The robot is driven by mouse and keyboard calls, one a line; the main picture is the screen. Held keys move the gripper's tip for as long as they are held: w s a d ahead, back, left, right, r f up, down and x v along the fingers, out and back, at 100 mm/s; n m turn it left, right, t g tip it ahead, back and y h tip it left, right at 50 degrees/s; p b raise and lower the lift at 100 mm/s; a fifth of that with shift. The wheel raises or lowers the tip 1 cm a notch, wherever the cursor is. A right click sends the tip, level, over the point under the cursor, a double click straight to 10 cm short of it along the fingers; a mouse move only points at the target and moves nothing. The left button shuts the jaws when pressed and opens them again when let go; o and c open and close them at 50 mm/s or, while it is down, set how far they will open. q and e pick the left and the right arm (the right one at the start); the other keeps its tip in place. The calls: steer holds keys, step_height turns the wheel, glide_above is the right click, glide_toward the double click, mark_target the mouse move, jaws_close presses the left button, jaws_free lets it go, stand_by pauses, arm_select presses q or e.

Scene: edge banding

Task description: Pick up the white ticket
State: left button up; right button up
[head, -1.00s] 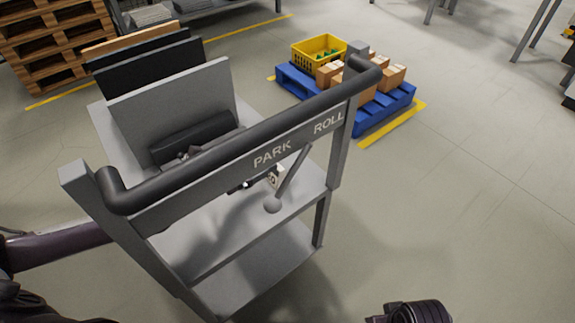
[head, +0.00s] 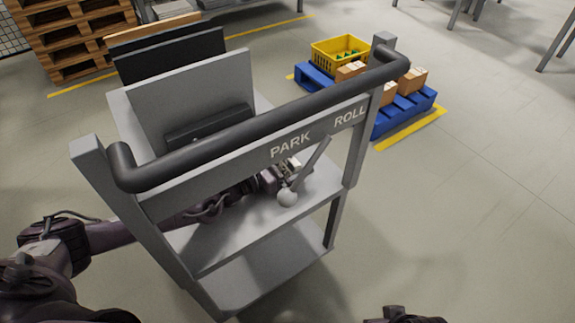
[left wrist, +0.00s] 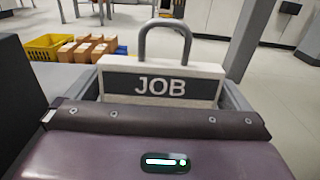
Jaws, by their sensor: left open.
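The white ticket (left wrist: 198,72) stands upright in the left wrist view, with a dark band reading JOB and a grey loop rising above it. It is just beyond the purple body of my wrist, which hides its lower part. In the head view my left gripper (head: 284,177) reaches in under the cart's handle bar, close to the lever, and is open. The ticket is largely hidden there by the gripper and lever. The fingertips do not show clearly in either view. Part of my right gripper (head: 404,316) shows at the bottom edge; its jaws cannot be made out.
The grey cart (head: 222,238) has a black handle bar (head: 230,130) above my left arm. A lever with a ball knob (head: 287,197) stands close to my gripper. Upright panels (head: 195,90) stand on the cart. A blue pallet (head: 392,122) with boxes and a yellow crate (head: 338,50) lies beyond.

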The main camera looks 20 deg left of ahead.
arm_select(q)
steer(key=shift+w+d, duration=0.3)
steer(key=shift+w, duration=0.05)
arm_select(e)
steer(key=shift+a, duration=0.2)
arm_select(q)
steer(key=c, duration=0.7)
steer(key=shift+r, duration=0.1)
step_height(320, 180, up, 20)
steer(key=p, duration=0.3)
arm_select(e)
steer(key=d, duration=0.1)
steer(key=s+d+r+g, duration=0.1)
steer(key=d+g+h, duration=0.1)
steer(key=d, duration=0.1)
steer(key=shift+s+r+m, duration=0.2)
steer(key=shift+s+m, duration=0.2)
